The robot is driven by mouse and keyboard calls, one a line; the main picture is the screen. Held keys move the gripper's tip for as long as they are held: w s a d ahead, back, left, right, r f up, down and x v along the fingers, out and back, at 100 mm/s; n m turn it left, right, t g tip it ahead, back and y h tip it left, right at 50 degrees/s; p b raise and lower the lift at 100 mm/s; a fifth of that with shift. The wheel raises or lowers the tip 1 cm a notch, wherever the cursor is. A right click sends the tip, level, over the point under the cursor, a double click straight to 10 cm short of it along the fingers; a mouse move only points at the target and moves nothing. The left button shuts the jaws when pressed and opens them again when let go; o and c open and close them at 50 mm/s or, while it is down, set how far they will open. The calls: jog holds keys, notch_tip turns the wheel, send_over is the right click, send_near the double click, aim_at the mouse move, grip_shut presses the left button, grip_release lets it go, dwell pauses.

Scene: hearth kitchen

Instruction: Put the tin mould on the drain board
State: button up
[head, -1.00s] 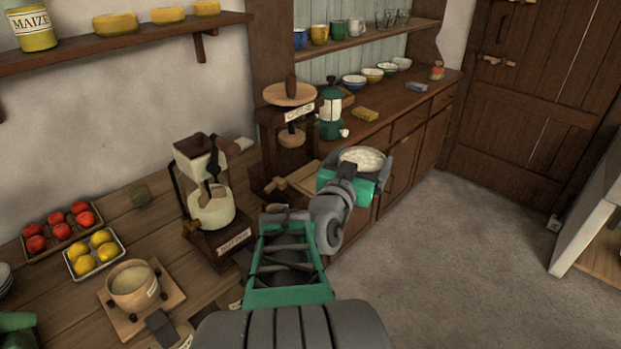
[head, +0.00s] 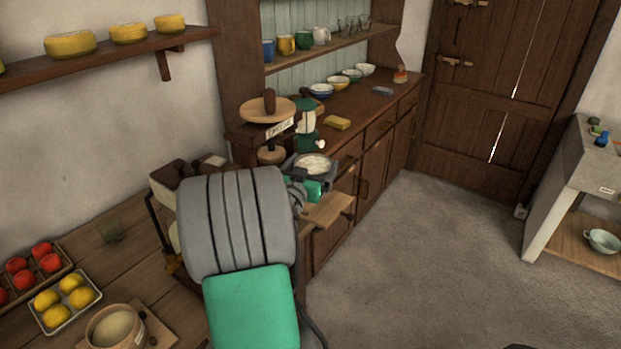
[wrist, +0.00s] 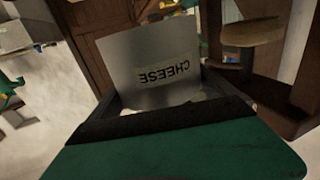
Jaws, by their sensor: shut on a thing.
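The tin mould (wrist: 150,75) is a plain grey metal piece with a "CHEESE" label, upside down in the wrist view. My gripper (wrist: 165,108) is shut on it, with dark fingers at its sides. In the head view the mould (head: 313,163) shows a round pale top, held in my gripper (head: 310,178) in front of the dresser and beside the wooden press (head: 268,110). My arm hides part of the press's lower area. A wooden board (head: 328,210) juts out just below my gripper; I cannot tell whether it is the drain board.
The dresser (head: 370,125) carries bowls, a yellow block (head: 337,123) and a green lantern-like thing (head: 306,125). On the left worktop are a tray of lemons (head: 65,303), red fruit and a pot (head: 115,328). A pale stand (head: 565,180) is at right. The floor between is clear.

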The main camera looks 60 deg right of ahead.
aim_at(314, 172)
jog(key=shift+w+d+f, duration=0.7)
jog(key=shift+d+f, duration=0.1)
jog(key=shift+f, duration=0.15)
jog(key=f, duration=0.3)
jog(key=shift+w+d+f, duration=0.2)
jog(key=shift+d+f, duration=0.05)
jog(key=shift+f, duration=0.35)
jog(key=o, duration=1.7)
jog(key=shift+s, duration=0.1)
jog(key=shift+a+r+p, duration=0.15)
jog(key=shift+r+p, duration=0.05)
jog(key=shift+p, duration=0.1)
jog(key=a+b, duration=0.1)
jog(key=a, duration=0.3)
jog(key=s+a+b, duration=0.1)
jog(key=a, duration=0.3)
jog(key=a+b, duration=0.1)
jog(key=a, duration=0.2)
jog(key=shift+s+a+f+b, duration=0.1)
jog(key=shift+s+a+b, duration=0.05)
jog(key=shift+a+b, duration=0.25)
